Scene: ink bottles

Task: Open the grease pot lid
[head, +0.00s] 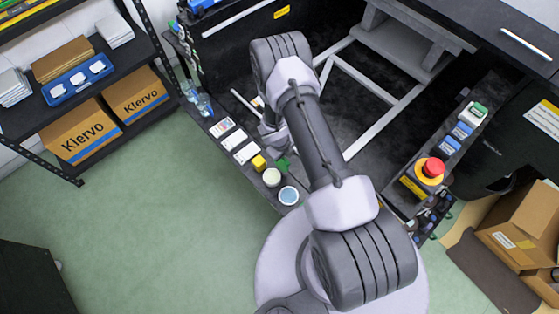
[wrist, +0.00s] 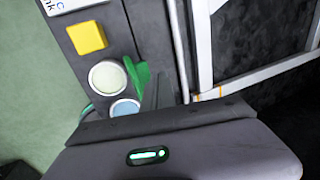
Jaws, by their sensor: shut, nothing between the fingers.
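A round pot (wrist: 108,77) with a white rim and a cream-coloured inside sits on the dark ledge in the wrist view; it also shows in the head view (head: 272,177). A green piece (wrist: 138,74) stands at its right edge, looking like a lid raised on its side; in the head view the green piece (head: 283,164) lies just above and right of the pot. Whether it is hinged to the pot I cannot tell. My gripper (wrist: 160,77) is shut and empty, its slim dark fingers right of the green piece, seemingly apart from it.
A blue-topped round pot (head: 289,195) stands close below the cream one. A yellow block (head: 258,163) and white labelled cards (head: 246,152) lie further along the ledge. A red emergency button (head: 433,167) is on the right-hand ledge. Grey frame bars fill the recess between.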

